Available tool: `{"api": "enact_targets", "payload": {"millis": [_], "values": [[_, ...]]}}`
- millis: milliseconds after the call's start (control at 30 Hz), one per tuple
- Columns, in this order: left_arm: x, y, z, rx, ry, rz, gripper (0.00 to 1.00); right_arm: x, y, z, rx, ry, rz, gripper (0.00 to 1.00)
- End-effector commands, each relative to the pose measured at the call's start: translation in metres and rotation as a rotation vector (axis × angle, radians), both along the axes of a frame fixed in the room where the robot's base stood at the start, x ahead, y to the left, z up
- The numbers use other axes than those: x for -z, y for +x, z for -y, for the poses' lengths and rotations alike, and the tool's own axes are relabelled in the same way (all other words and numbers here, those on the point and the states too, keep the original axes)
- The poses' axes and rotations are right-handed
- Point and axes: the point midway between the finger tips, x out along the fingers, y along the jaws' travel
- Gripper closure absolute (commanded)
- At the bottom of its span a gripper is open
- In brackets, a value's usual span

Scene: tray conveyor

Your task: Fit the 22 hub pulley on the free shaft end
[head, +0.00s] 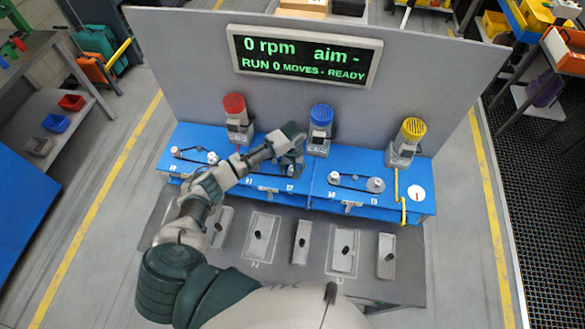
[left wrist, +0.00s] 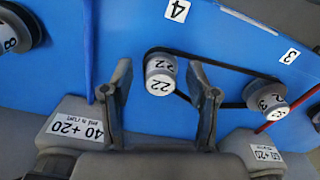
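My left gripper (head: 294,148) is over the middle of the blue bench (head: 420,203), in front of the blue motor. In the left wrist view its two fingers (left wrist: 158,105) are apart, with nothing gripped. I cannot tell a bare shaft end in either view. My right gripper is out of view.
Red (head: 234,106), blue (head: 321,115) and yellow (head: 413,128) motors stand along the bench's back. A belt pair (head: 355,182) is at right. Several grey trays with dark knobs, one of them here (head: 343,250), line the front shelf. The display (head: 305,58) reads RUN 0, READY.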

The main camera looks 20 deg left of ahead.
Motion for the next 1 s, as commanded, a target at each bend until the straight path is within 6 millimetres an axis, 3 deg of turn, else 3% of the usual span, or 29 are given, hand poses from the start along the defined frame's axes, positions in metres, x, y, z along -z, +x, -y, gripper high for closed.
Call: {"api": "enact_targets", "payload": {"millis": [333, 700, 833, 1000], "values": [[-0.01, 0.001, 0.0, -0.001, -0.001, 0.002, 0.41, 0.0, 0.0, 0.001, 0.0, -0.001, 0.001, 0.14], [-0.088, 0.002, 0.0, 0.0, -0.001, 0.003, 0.41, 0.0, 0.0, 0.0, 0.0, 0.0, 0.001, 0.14], [-0.107, 0.002, 0.0, 0.0, -0.001, 0.0, 0.41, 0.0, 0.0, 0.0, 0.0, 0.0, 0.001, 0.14], [-0.118, 0.002, 0.0, 0.0, 0.0, -0.001, 0.41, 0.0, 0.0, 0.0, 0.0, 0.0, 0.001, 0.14]]}}
